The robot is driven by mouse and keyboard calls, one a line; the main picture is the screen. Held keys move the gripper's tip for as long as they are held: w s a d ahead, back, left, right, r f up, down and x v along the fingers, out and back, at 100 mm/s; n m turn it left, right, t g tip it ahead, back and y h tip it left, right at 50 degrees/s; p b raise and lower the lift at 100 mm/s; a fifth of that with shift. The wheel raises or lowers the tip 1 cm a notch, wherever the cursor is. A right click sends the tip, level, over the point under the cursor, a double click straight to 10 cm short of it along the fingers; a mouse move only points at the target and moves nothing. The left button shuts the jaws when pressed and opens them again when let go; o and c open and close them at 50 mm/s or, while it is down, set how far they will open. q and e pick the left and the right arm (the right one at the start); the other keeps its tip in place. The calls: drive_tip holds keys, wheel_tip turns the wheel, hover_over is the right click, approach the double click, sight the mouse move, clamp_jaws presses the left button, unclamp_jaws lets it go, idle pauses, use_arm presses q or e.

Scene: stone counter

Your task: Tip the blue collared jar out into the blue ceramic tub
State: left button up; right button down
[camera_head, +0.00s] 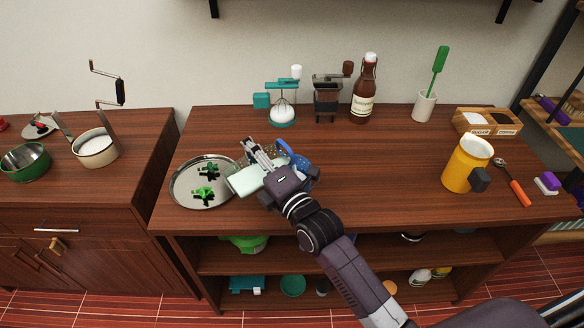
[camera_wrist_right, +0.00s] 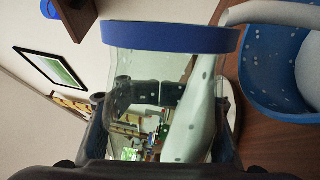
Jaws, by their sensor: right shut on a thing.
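My right gripper (camera_head: 262,160) is shut on the blue collared jar, over the counter's front middle. In the right wrist view the jar (camera_wrist_right: 150,78) is clear glass with a blue collar (camera_wrist_right: 170,36) at its mouth, between my two fingers. It looks tipped well over onto its side. The blue ceramic tub (camera_wrist_right: 262,72) shows at the right of that view, blue with white specks and a pale inside, close beside the jar. In the head view the tub (camera_head: 301,160) is partly hidden behind my gripper. My left gripper is out of view.
A round metal tray (camera_head: 181,190) with green pieces lies to the left. A teal whisk stand (camera_head: 283,115), a grinder (camera_head: 327,100) and a brown bottle (camera_head: 364,95) stand at the back. The counter between is clear.

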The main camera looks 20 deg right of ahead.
drive_tip(key=shift+d+f+m+p, duration=0.2)
drive_tip(key=shift+m+p, duration=0.1)
drive_tip(key=shift+m, duration=0.6)
idle(1.3)
drive_tip(key=shift+w+d+r+m+h+p, duration=0.1)
drive_tip(key=shift+d+r+m+h+p, duration=0.2)
drive_tip(key=shift+m+p, duration=0.35)
drive_tip(key=shift+w+d+r+m+p, duration=0.1)
drive_tip(key=shift+r+m+p, duration=0.3)
drive_tip(key=shift+m+p, duration=0.2)
idle(1.2)
drive_tip(key=n+b, duration=0.1)
drive_tip(key=n, duration=0.1)
drive_tip(key=a+f+n+b, duration=0.1)
drive_tip(key=n+b, duration=0.1)
drive_tip(key=shift+s+a+n, duration=0.15)
drive_tip(key=shift+s+n, duration=0.05)
drive_tip(key=shift+n, duration=0.05)
drive_tip(key=shift+a, duration=0.1)
